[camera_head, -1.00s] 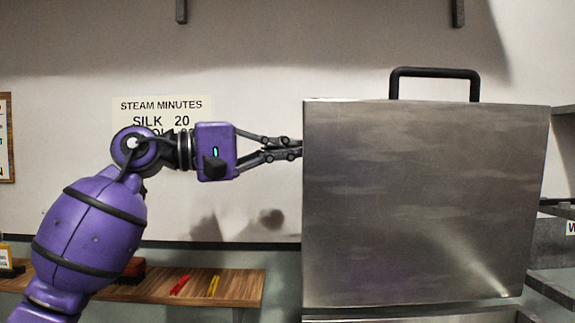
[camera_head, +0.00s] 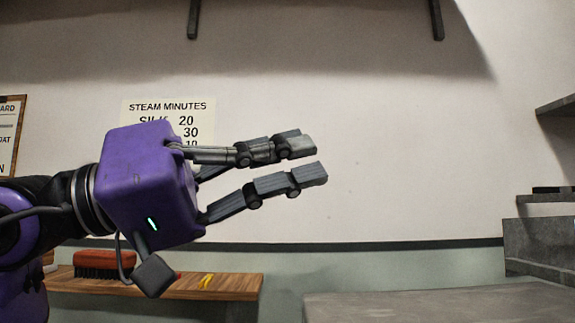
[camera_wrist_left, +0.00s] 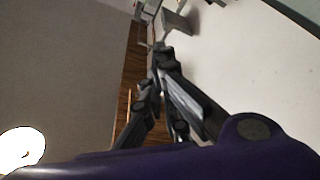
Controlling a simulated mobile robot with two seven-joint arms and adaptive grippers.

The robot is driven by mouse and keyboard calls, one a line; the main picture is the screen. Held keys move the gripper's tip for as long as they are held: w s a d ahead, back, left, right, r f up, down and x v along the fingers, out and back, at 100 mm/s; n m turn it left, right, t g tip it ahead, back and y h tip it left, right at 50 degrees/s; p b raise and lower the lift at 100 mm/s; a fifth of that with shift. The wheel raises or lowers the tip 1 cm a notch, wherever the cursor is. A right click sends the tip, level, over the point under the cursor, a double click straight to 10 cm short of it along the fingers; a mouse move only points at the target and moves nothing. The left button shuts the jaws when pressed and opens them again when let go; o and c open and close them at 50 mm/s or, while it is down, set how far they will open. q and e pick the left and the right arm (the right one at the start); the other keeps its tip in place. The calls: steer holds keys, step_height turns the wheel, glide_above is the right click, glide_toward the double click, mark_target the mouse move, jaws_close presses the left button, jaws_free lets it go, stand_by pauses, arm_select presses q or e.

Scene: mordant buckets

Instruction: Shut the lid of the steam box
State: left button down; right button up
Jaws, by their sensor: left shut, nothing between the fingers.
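The steam box lid (camera_head: 440,305) shows as a low, flat grey metal surface along the bottom right of the head view. It no longer stands upright. Its front part, its handle and the rest of the box are below the picture, so I cannot see whether it sits fully down. My left gripper (camera_head: 308,160) is shut and empty, held in the air above and to the left of the lid, apart from it. In the left wrist view, its fingers (camera_wrist_left: 160,62) come together with nothing held. My right gripper is not in view.
A wooden shelf (camera_head: 225,287) at the lower left holds a red brush (camera_head: 103,264) and a yellow item (camera_head: 206,280). A steam minutes sign (camera_head: 165,112) hangs on the wall behind my gripper. Grey shelves (camera_head: 555,205) stand at the right edge. The air above the lid is clear.

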arm_select(q)
steer(key=shift+s+f+b, duration=0.65)
steer(key=shift+s+f, duration=0.4)
steer(key=shift+f, duration=0.05)
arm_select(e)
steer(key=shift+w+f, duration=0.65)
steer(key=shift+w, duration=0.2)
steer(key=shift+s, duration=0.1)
arm_select(q)
step_height(320, 180, up, 10)
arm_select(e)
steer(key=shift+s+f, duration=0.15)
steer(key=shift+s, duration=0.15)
